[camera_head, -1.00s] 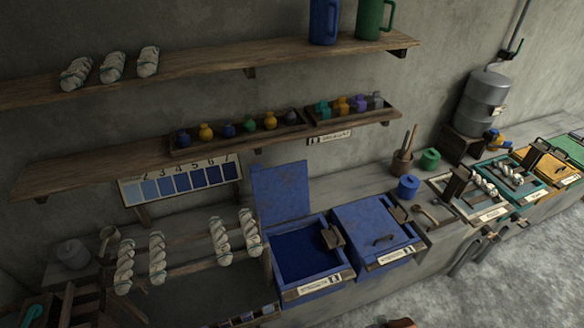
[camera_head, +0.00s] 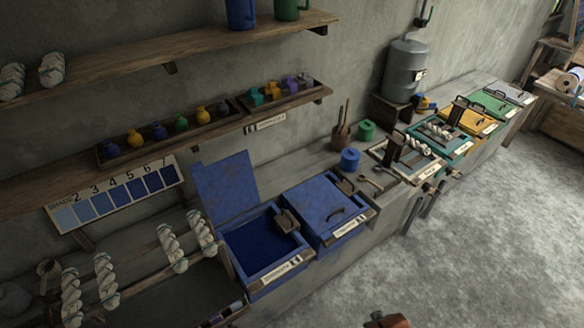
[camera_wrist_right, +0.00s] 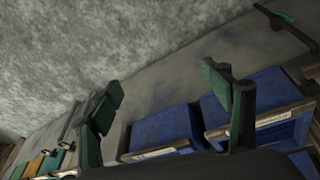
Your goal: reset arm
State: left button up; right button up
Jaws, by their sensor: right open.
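My right gripper (camera_wrist_right: 160,95) shows in the right wrist view with its two green-padded fingers spread apart. Nothing is between the fingers. Beyond them are the blue vats of the bench, with a grey floor above them in that tilted picture. Neither gripper can be made out in the head view, and my left gripper is not in view. In the head view, an open blue vat (camera_head: 255,252) with its lid raised stands beside a closed blue vat (camera_head: 322,205).
Skeins (camera_head: 172,248) hang on a rack at the lower left. Shelves (camera_head: 170,55) with jars run along the wall. More coloured vats (camera_head: 465,118) line the bench.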

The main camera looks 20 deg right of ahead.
jog(key=s+a+f+g+b, duration=0.1)
jog(key=s+f+b, duration=0.15)
jog(key=f, duration=1.35)
jog(key=s+f+b, duration=0.2)
jog(key=s+f, duration=0.1)
jog(key=f, duration=1.2)
jog(key=s+f+n+g+b, duration=0.1)
jog(key=s+f+b, duration=0.3)
jog(key=s+f, duration=1.3)
jog(key=shift+s+a+f+y, duration=0.15)
jog(key=shift+s+f+y, duration=0.15)
jog(key=shift+f, duration=0.2)
